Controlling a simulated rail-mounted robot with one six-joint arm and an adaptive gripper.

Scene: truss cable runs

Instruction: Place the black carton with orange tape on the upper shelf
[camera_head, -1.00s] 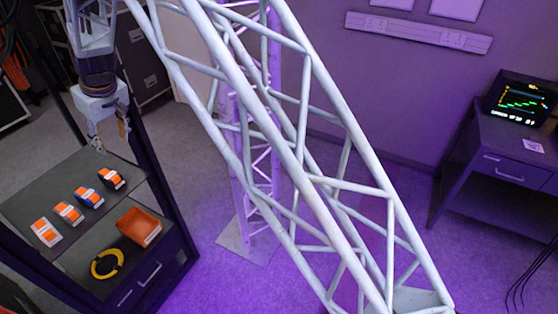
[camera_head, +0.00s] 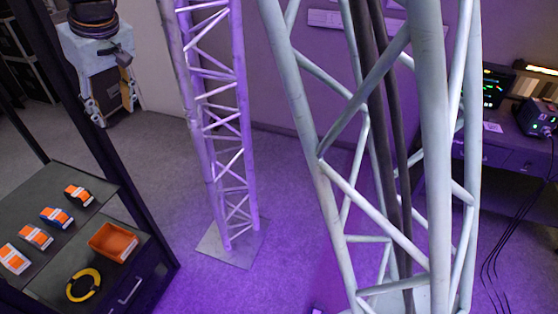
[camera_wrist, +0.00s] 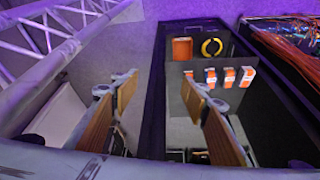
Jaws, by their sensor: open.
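The black carton with orange tape (camera_head: 78,194) lies on a dark shelf (camera_head: 28,202) of the rack, at the far end of a row of cartons. In the wrist view it looks like the leftmost carton (camera_wrist: 188,76). My gripper (camera_head: 110,105) is open and empty. It hangs beyond and above the carton, past the rack's post, well apart from it. In the wrist view the two fingers of my gripper (camera_wrist: 157,125) stand wide apart with nothing between them. I cannot tell from these views which board is the upper shelf.
Beside the black carton are a blue carton (camera_head: 57,217) and other orange-and-white ones. An orange bin (camera_head: 113,242) and a yellow-black ring (camera_head: 84,285) sit on the drawer unit. The rack's dark post (camera_head: 95,110) and white trusses (camera_head: 350,170) are obstacles.

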